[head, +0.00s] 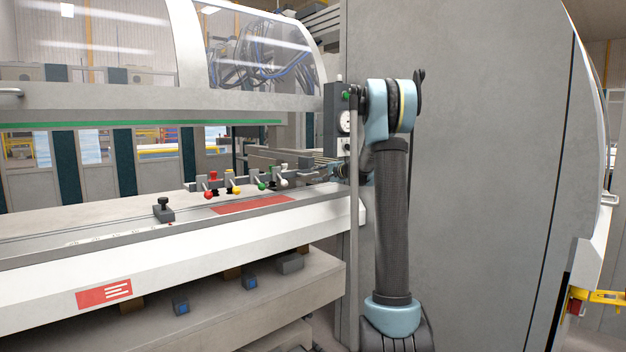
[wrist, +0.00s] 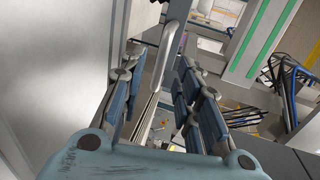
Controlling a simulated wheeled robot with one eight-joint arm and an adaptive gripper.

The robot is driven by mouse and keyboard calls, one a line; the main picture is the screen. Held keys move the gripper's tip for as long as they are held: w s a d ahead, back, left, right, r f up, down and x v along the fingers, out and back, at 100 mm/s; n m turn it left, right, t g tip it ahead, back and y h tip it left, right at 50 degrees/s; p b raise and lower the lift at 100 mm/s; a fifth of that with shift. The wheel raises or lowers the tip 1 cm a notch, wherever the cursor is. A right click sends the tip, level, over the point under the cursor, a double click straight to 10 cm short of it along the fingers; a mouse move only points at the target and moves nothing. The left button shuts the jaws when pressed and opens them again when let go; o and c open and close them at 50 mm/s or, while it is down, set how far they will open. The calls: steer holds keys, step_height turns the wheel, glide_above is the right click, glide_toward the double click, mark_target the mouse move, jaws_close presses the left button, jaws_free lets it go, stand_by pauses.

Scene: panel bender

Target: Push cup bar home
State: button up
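The cup bar (head: 247,181) is a thin grey bar above the machine's table in the head view, with red, yellow, green and white cup fittings along it. Its right end runs close to the machine's side column, where the detail is too small to tell how it sits. My gripper (wrist: 156,75) shows in the wrist view with its two blue-grey fingers spread apart and nothing gripped between them. In the head view my arm stands upright right of the bar, and my fingers cannot be made out clearly there. I cannot identify the bar surely in the wrist view.
A pale vertical post (head: 354,230) stands just left of my arm. The large grey machine side wall (head: 480,170) is behind and right. A black knob block (head: 164,210) sits on the table rail. In the wrist view, a pale rounded rail (wrist: 178,28) lies beyond the fingers.

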steer(key=shift+v, duration=2.7)
steer(key=shift+c, duration=0.5)
steer(key=shift+a, duration=0.2)
steer(key=c, duration=0.4)
steer(key=shift+t+y, duration=0.5)
steer(key=s+a, duration=0.2)
steer(key=a, duration=0.1)
steer(key=s+a, duration=0.2)
steer(key=a, duration=0.2)
steer(key=s+a, duration=0.2)
steer(key=a, duration=0.1)
steer(key=shift+s+a+f, duration=0.15)
steer(key=shift+s+f, duration=0.05)
steer(key=shift+f, duration=0.1)
jaws_close()
steer(key=t, duration=0.1)
glide_toward(266, 177)
steer(key=x, duration=0.7)
